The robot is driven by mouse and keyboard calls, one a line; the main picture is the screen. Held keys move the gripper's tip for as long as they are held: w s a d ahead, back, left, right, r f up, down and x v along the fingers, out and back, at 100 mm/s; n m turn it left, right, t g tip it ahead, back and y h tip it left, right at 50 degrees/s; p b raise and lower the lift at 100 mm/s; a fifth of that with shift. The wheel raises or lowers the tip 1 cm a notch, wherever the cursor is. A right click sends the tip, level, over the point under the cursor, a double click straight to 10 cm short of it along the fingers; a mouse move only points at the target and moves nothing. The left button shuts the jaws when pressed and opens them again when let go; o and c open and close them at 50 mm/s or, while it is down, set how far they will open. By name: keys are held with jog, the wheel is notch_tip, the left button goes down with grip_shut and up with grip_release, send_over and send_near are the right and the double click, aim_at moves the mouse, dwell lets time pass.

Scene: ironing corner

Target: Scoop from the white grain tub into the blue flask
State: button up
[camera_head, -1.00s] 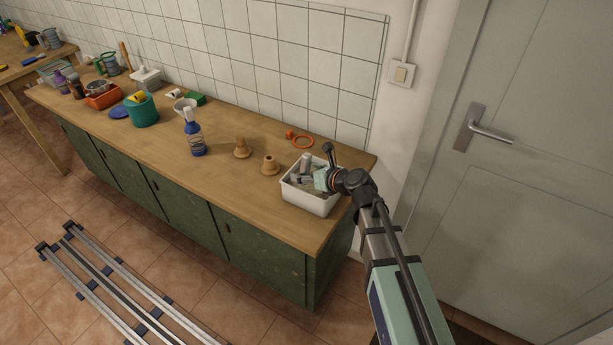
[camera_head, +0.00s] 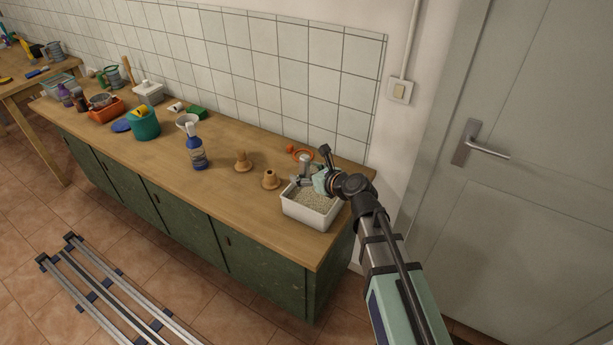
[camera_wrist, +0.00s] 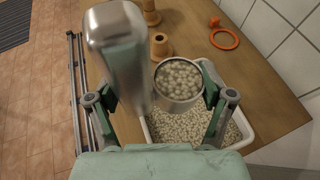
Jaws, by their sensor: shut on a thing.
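The white grain tub (camera_head: 306,215) stands at the right end of the counter, with pale grain in it; its rim also shows in the wrist view (camera_wrist: 247,132). My gripper (camera_head: 314,180) is above the tub, shut on a metal scoop (camera_head: 305,160). In the wrist view the jaws (camera_wrist: 155,103) hold the scoop between them. Its round cup (camera_wrist: 180,98) is full of grain and hangs over the tub, and its shiny upright handle (camera_wrist: 115,45) stands close to the camera. A blue bottle with a white top (camera_head: 196,152), the likely blue flask, stands upright farther left.
Two wooden stands (camera_head: 243,163) (camera_head: 270,181) stand between bottle and tub. An orange ring (camera_head: 302,155) lies behind the tub. A teal canister (camera_head: 145,124), a white bowl (camera_head: 186,121) and an orange bin (camera_head: 104,109) stand farther left. The counter's front strip is clear.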

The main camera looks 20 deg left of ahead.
jog(key=shift+r+n+t+p, duration=0.3)
jog(key=shift+r, duration=1.25)
jog(key=o, duration=1)
jog(key=c, duration=0.5)
